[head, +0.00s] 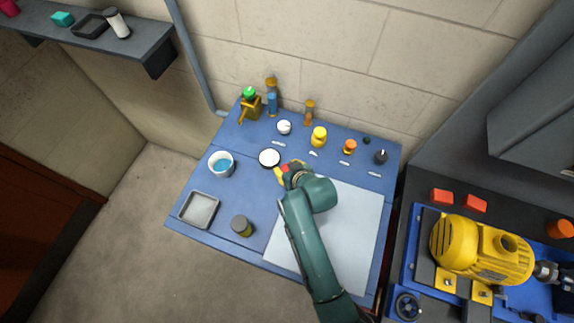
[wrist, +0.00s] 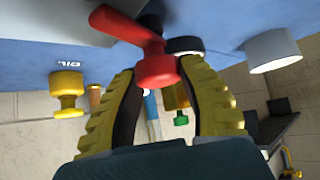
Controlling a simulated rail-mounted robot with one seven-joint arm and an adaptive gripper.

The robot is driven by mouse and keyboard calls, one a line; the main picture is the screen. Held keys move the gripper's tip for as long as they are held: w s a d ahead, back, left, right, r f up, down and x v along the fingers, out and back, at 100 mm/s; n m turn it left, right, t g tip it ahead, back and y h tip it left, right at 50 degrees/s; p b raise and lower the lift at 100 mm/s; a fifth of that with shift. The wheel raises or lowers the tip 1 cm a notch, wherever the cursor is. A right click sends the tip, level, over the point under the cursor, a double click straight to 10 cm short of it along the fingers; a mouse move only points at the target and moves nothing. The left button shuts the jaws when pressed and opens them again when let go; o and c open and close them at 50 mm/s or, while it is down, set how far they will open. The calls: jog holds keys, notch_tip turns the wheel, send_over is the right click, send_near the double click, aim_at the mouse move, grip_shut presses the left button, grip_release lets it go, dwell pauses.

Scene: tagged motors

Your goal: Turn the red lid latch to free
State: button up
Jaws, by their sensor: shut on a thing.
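The red lid latch (wrist: 128,27) shows in the wrist view as a lever with a round knob at its end. The knob sits between the two yellow ribbed fingers of my gripper (wrist: 160,72), which is shut on it. In the head view my gripper (head: 281,172) is low over the blue bench, and only a small red part of the latch (head: 285,168) shows beside it. A white round piece with a dark rim (head: 269,158) is just left of the gripper. The latch's base and any lid under it are mostly hidden.
The blue bench (head: 185,212) holds a white cup (head: 221,164), a grey tray (head: 199,208) and a dark jar (head: 242,226). Knobs, including a yellow one (head: 319,137), and a brass valve (head: 250,107) stand behind.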

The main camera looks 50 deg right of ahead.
jog(key=m+h, duration=0.1)
jog(key=m+g+h, duration=0.1)
jog(key=shift+a+f+m, duration=0.15)
jog(key=shift+f+m, duration=0.1)
jog(key=shift+m, duration=0.15)
jog(key=m+g+h+b, duration=0.2)
jog(key=m+b, duration=0.1)
jog(key=shift+f+m, duration=0.2)
jog(key=shift+m, duration=0.1)
jog(key=m+g+b, duration=0.1)
jog(key=m+b, duration=0.1)
jog(key=m+g+h+b, duration=0.1)
jog(key=m+g+b, duration=0.1)
jog(key=b, duration=0.1)
jog(key=shift+m+h, duration=0.3)
jog(key=m+g+b, duration=0.2)
jog(key=m+b, duration=0.1)
jog(key=shift+r, duration=0.1)
jog(key=shift+g, duration=0.4)
jog(key=o, duration=1.2)
jog(key=shift+r, duration=0.15)
jog(key=shift+c, duration=0.2)
jog(key=shift+r, duration=0.1)
